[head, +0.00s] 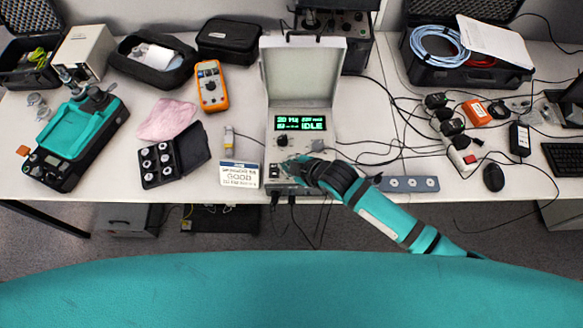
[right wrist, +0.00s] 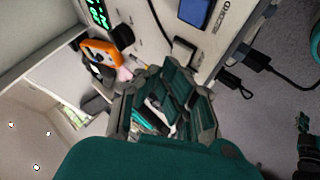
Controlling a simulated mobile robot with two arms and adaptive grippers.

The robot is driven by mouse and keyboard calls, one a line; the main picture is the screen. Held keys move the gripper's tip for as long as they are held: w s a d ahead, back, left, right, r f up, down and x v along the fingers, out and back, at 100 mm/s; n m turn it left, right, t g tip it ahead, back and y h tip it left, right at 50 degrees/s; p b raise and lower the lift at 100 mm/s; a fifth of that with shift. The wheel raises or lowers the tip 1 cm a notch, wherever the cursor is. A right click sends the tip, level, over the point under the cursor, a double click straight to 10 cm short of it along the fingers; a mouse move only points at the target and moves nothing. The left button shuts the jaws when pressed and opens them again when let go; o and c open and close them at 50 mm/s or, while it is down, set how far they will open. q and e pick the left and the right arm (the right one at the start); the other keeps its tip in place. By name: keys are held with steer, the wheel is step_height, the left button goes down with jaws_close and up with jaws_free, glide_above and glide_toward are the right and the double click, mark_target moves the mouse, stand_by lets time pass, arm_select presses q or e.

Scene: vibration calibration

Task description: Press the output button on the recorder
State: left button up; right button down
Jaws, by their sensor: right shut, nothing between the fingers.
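The recorder (head: 304,146) stands at the table's front middle with its lid raised. Its green display (head: 301,122) reads IDLE on the lower line. A black knob (head: 282,141) sits below the display's left end. My right gripper (head: 287,166) is shut and empty over the lower front of the panel, hiding part of it. In the right wrist view, its teal and grey fingers (right wrist: 172,92) point at the light panel. A dark blue block (right wrist: 195,12) with printed letters beside it shows there. I cannot tell which control is the output button, or whether the fingers touch it. My left gripper is not in view.
A white card reading GOOD (head: 239,175) lies left of the recorder. An orange multimeter (head: 211,88) and a black case of weights (head: 160,166) are further left. A grey strip (head: 405,184) lies right, under my arm. Cables cross the table at right.

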steer(key=shift+f, duration=0.1)
steer(key=shift+f, duration=0.35)
stand_by(0.5)
steer(key=shift+r+p, duration=0.45)
steer(key=shift+p, duration=0.05)
step_height(320, 180, up, 6)
steer(key=p, duration=0.6)
stand_by(0.3)
